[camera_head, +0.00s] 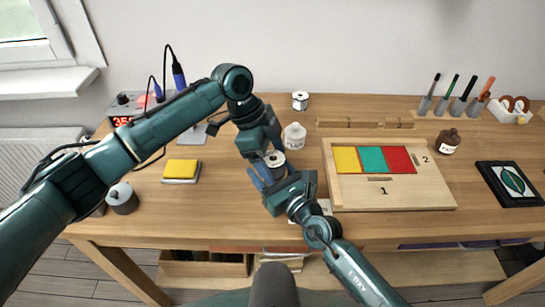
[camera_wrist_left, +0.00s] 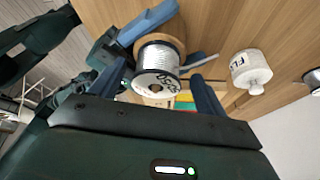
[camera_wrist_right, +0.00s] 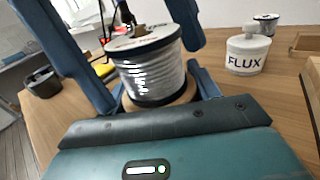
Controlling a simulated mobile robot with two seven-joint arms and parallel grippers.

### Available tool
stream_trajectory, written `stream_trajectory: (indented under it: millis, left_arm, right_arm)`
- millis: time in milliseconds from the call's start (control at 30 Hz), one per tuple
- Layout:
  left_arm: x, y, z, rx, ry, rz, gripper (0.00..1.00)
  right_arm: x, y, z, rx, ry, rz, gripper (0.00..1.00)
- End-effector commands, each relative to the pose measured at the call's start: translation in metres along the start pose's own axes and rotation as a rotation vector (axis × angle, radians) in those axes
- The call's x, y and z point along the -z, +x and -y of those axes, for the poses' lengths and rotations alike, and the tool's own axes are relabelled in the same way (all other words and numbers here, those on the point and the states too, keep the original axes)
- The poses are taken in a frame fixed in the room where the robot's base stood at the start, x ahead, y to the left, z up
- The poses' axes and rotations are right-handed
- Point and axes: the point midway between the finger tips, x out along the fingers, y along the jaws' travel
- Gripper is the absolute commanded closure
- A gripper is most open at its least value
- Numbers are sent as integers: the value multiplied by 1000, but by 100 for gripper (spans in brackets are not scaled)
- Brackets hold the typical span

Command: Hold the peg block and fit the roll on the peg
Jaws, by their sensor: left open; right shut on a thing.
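The roll, a dark-flanged spool of silver wire (camera_head: 275,159), is upright between my two grippers. In the right wrist view the roll (camera_wrist_right: 152,72) sits on the round wooden peg block (camera_wrist_right: 160,106), which also shows behind it in the left wrist view (camera_wrist_left: 163,41). The peg is hidden by the roll. My left gripper (camera_head: 268,155) is open, its fingers on either side of the roll with no clear grip. My right gripper (camera_head: 266,180) is shut on the peg block low down, below the roll.
A white flux bottle (camera_head: 294,136) stands close behind the roll, with another spool (camera_head: 300,100) farther back. A yellow sponge (camera_head: 181,170) and a dark can (camera_head: 122,198) are to the left. A wooden board (camera_head: 436,193) with coloured squares lies to the right.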

Motion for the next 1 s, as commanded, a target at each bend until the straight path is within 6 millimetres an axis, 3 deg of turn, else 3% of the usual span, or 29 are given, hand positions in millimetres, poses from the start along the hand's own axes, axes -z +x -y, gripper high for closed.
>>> stream_trajectory:
  millis: [267, 367, 1000]
  left_arm:
    - [1, 5, -6, -24, 3, 2, 17]
    - [4, -1, -6, -23, 4, 1, 12]
    - [21, -46, -2, -9, 3, 0, 12]
  right_arm:
    - [0, 1, 3, 5, 3, 2, 67]
    - [-1, 1, 3, 6, 3, 2, 67]
    - [-1, 0, 2, 3, 2, 2, 67]
